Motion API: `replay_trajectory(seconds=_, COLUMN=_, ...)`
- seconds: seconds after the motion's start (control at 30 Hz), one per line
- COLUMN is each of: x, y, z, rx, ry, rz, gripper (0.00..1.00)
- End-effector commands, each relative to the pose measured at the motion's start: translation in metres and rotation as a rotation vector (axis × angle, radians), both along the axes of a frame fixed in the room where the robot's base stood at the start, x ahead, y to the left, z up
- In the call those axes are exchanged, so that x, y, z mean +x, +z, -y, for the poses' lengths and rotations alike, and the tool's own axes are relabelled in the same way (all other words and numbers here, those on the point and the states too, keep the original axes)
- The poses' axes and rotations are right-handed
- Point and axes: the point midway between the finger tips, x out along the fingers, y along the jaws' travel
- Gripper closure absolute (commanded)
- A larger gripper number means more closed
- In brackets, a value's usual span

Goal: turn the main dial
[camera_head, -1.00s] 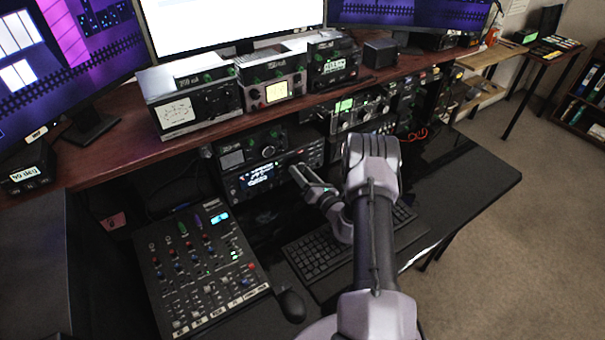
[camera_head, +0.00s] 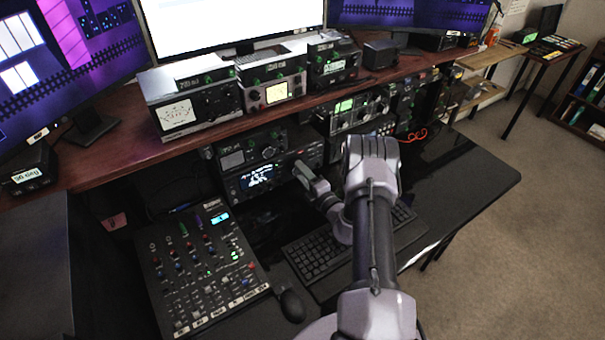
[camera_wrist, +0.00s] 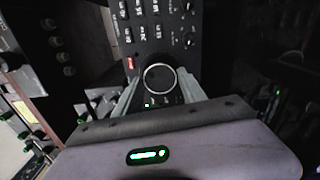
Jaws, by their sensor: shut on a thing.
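The main dial (camera_wrist: 158,78) is a round dark knob with a pale rim on the face of a black radio, seen in the wrist view. In the head view, the radio (camera_head: 256,182) with a lit display stands under the wooden shelf, and my gripper's end hides its dial. My gripper (camera_wrist: 157,92) has one finger on each side of the dial and is shut on it. It also shows in the head view (camera_head: 303,172), reaching the right part of the radio's face.
A mixer (camera_head: 205,270) lies on the desk at front left, with a mouse (camera_head: 292,305) and a keyboard (camera_head: 318,252) to its right, below my arm. More radios (camera_head: 190,100) stand on the wooden shelf (camera_head: 110,175) above. The desk's right part (camera_head: 460,185) is clear.

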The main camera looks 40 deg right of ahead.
Motion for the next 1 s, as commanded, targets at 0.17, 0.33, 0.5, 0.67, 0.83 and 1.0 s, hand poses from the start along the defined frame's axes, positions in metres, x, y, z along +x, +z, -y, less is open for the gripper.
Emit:
replay_trajectory(seconds=0.17, x=-0.0006, y=-0.0012, z=-0.0007, rx=0.097, ry=0.001, rz=0.002, gripper=0.92)
replay_trajectory(seconds=0.33, x=-0.0006, y=-0.0012, z=-0.0007, rx=0.16, ry=0.001, rz=0.006, gripper=0.92)
replay_trajectory(seconds=0.5, x=-0.0006, y=-0.0013, z=-0.0007, rx=0.192, ry=0.001, rz=0.008, gripper=0.92)
replay_trajectory(seconds=0.67, x=-0.0006, y=-0.0014, z=-0.0008, rx=0.202, ry=0.001, rz=0.009, gripper=0.92)
replay_trajectory(seconds=0.83, x=-0.0006, y=-0.0014, z=-0.0008, rx=0.203, ry=0.001, rz=0.009, gripper=0.92)
replay_trajectory(seconds=1.0, x=-0.0006, y=-0.0014, z=-0.0008, rx=0.202, ry=0.001, rz=0.009, gripper=0.48)
